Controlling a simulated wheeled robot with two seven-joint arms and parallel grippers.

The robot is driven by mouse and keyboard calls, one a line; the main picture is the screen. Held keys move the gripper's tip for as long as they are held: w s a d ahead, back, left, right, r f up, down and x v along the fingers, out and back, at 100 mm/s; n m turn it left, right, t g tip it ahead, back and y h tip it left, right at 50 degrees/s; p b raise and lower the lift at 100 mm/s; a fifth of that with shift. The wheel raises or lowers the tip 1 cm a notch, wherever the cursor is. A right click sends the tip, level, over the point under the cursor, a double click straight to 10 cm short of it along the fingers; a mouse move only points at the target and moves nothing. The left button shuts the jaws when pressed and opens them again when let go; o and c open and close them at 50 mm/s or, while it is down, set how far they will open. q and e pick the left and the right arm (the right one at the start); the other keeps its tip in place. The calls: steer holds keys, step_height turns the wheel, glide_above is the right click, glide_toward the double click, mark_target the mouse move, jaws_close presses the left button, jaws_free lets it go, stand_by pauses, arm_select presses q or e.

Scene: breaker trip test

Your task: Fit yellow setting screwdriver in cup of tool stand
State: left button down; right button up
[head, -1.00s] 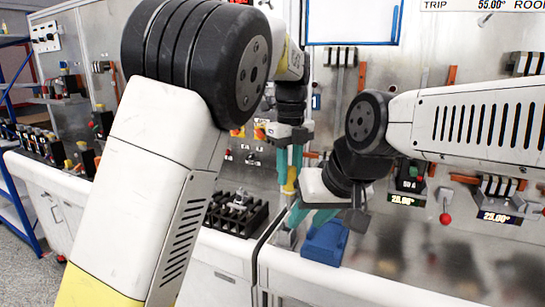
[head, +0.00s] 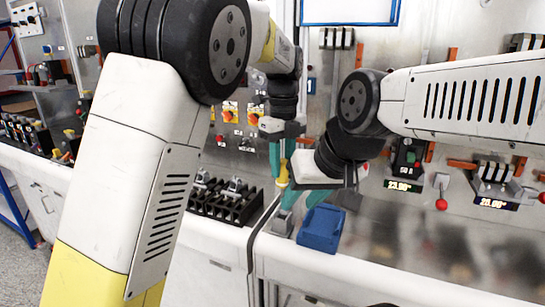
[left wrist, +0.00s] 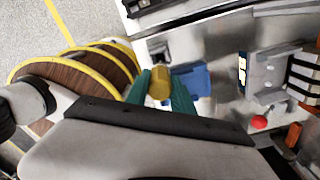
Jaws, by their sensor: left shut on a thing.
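My left gripper (head: 282,163) points down and is shut on the yellow screwdriver (head: 284,175), holding it upright above the bench front. In the left wrist view the yellow handle (left wrist: 160,84) sits between the teal fingers. A blue block (head: 321,229), seemingly part of the tool stand, is on the bench edge, below and right of the screwdriver; it also shows in the left wrist view (left wrist: 191,79). A small grey piece (head: 281,222) stands left of it; I cannot tell whether it is the cup. My right gripper (head: 303,198) appears open and empty, just above the blue block. The screwdriver's lower end is partly hidden.
A black rack (head: 225,203) with small parts stands on the bench to the left. Breakers (head: 407,165) and red-knobbed levers (head: 441,204) line the panel at right. A brown drum with yellow rims (left wrist: 75,72) shows in the left wrist view.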

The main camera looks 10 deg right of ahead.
mark_target(282, 194)
arm_select(q)
steer(key=shift+f, duration=1.4)
steer(key=shift+f, duration=3)
stand_by(0.4)
steer(key=c, duration=1)
jaws_free()
step_height(282, 194, up, 8)
steer(key=shift+f, duration=0.15)
